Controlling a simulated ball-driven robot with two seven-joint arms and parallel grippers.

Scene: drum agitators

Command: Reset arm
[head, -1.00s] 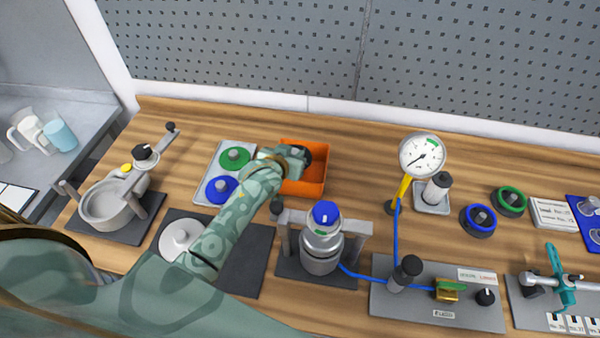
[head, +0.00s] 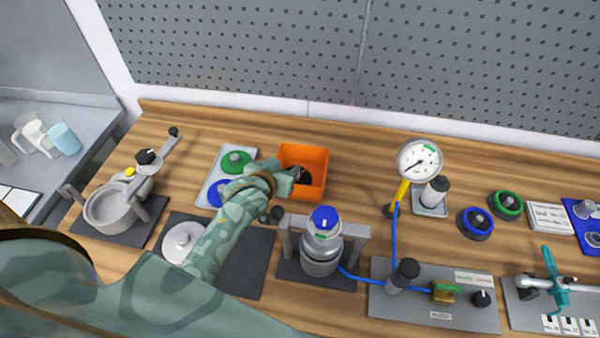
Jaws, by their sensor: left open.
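My left arm comes in from the left edge, and my left gripper (head: 296,176) is over the front left part of the orange bin (head: 316,153). Its jaws are open; a dark thing lies at or just beyond the fingertips in the bin, and I cannot tell whether it is a fingertip or a separate part. The forearm crosses above the dark mat (head: 247,262) and partly covers the grey tray with a green disc (head: 235,161) and a blue disc (head: 216,191). My right gripper is not in view.
A steel vessel with a blue cap (head: 322,240) stands in a frame right of the forearm. A pale lid (head: 182,242) lies on the mat beside the arm. A pot (head: 111,208) is at left, and a pressure gauge (head: 419,161) stands at right. The rear middle bench is clear.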

